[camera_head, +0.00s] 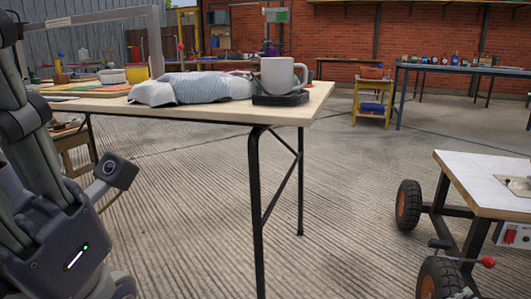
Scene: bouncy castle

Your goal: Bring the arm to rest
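Dark grey links of my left arm fill the left edge of the head view, folded close to my body. A small boxy camera-like part on a bracket sticks out from them to the right, in front of the table's near left side. No fingers of my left gripper show. My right arm and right gripper are not in the picture. Nothing is seen held.
A wheeled cart (480,178) stands at right. Ribbed concrete floor (345,215) between them is clear.

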